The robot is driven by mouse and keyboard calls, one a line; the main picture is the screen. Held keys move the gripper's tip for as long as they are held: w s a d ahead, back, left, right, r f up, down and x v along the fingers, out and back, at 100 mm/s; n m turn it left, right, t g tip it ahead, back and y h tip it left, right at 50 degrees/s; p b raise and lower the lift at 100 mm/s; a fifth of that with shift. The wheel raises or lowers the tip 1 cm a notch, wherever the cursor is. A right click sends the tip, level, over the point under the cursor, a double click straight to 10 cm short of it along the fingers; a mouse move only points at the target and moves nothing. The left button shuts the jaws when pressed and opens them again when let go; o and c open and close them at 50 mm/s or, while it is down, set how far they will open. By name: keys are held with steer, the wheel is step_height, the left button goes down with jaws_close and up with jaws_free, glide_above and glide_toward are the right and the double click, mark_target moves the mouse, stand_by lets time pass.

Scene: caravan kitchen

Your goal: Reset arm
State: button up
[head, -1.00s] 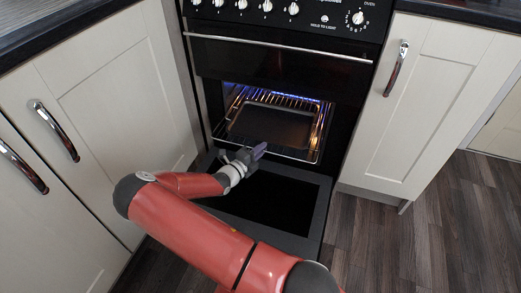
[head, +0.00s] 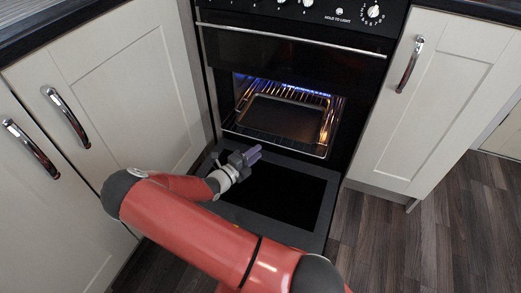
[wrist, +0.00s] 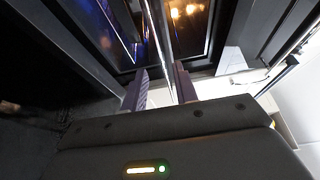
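My gripper (head: 252,156) is over the left part of the lowered oven door, in front of the oven opening. In the wrist view its two purple-grey fingers (wrist: 160,84) stand apart with a gap between them, and I see nothing held. The oven (head: 290,60) is black, and its door (head: 270,190) is folded down flat. A dark rectangular tray (head: 283,118) sits on the wire rack inside the lit oven, behind and right of my gripper. My red arm reaches in from the lower right.
Cream cupboards with chrome handles stand close on the left (head: 125,90) and to the right (head: 420,110) of the oven. Dark counter edges run above them. Open wood floor (head: 430,225) lies at the lower right.

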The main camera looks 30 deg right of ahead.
stand_by(0.5)
steer(key=s+a+r+n+y, duration=0.4)
steer(key=s+r+n+y, duration=0.1)
steer(key=s+r+n, duration=0.4)
steer(key=s+a+r+n+y, duration=0.4)
steer(key=s+r+n+y, duration=0.2)
steer(key=s+r+n, duration=0.3)
steer(key=s+a+r+n+y, duration=0.4)
steer(key=s+r+n+y, duration=0.2)
steer(key=s+r+n, duration=0.3)
step_height(320, 180, up, 5)
steer(key=n, duration=0.5)
steer(key=shift+a, duration=0.35)
